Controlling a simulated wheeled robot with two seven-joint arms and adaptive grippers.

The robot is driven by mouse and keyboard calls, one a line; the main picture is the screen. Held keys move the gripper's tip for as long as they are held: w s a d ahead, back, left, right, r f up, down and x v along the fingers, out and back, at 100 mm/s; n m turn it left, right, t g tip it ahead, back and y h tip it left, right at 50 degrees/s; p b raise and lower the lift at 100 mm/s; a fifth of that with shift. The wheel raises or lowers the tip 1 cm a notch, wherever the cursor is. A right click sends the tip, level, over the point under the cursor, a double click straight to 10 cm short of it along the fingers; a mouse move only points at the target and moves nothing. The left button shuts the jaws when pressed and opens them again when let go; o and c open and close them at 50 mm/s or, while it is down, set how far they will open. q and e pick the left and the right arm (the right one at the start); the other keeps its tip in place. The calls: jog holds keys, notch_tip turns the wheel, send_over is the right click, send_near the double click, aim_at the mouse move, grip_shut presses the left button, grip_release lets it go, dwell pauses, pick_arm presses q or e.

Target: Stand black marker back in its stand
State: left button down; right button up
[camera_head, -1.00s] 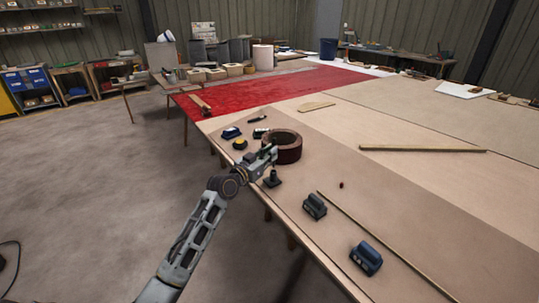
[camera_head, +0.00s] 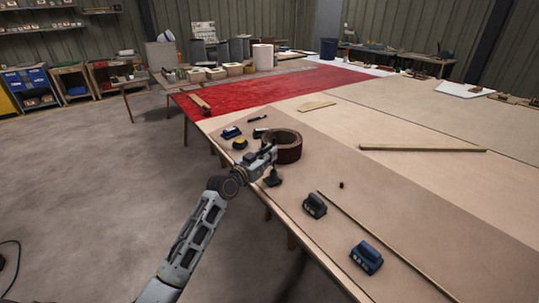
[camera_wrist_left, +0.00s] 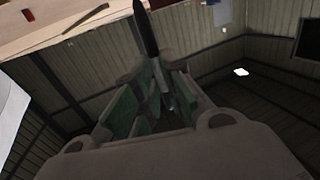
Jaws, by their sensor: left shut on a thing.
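My left gripper (camera_head: 270,153) is at the near edge of the long table, beside the dark red tape roll (camera_head: 288,153). In the left wrist view its fingers are shut on the black marker (camera_wrist_left: 146,30), whose dark pointed end sticks out beyond them. In the head view the marker is too small to make out in the fingers. A small black stand-like piece (camera_head: 273,180) is on the table just below the gripper; its top is partly hidden, and I cannot tell whether the marker touches it. My right gripper is not in view.
A blue-and-white item (camera_head: 231,132), a yellow-topped item (camera_head: 240,144) and a small dark item (camera_head: 258,118) lie beyond the gripper. Two dark block-shaped tools (camera_head: 315,205) (camera_head: 366,257) and a long thin strip (camera_head: 380,240) lie nearer. The table's middle is mostly clear.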

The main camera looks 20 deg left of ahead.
pick_arm(q)
jog(key=shift+f+b, duration=0.7)
jog(key=shift+f, duration=1.25)
dwell(5.9)
